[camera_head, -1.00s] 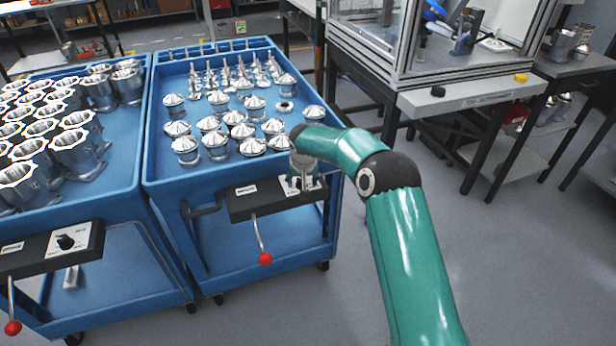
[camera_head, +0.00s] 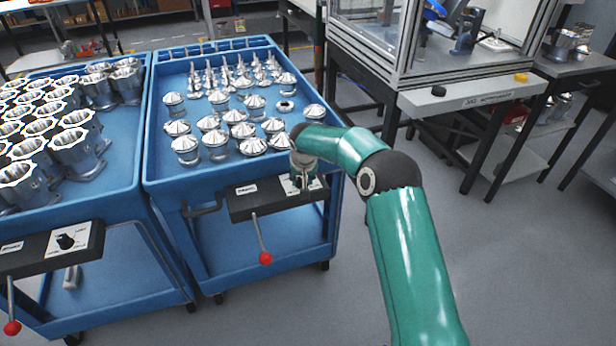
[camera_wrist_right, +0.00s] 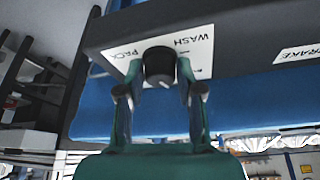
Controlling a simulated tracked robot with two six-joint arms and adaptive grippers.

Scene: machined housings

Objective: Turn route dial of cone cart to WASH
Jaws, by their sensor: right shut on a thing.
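The cone cart (camera_head: 150,165) is the blue cart in the middle, loaded with shiny metal cones (camera_head: 215,138). A dark control panel (camera_head: 245,205) is on its front, with a white dial plate at its right end. In the right wrist view the black round route dial (camera_wrist_right: 159,63) sits on the plate between the words PACK and WASH. My right gripper (camera_wrist_right: 160,88) is shut on the dial, one finger on each side. In the head view this gripper (camera_head: 302,182) is partly hidden by its own wrist. The dial's exact pointing direction is unclear. My left gripper is out of view.
A red-knobbed lever (camera_head: 261,243) hangs from the panel, left of the dial. A second blue cart (camera_head: 120,205) with metal housings and its own dial (camera_head: 66,241) stands at the left. A framed machine (camera_head: 400,70) stands behind right. The floor at right is clear.

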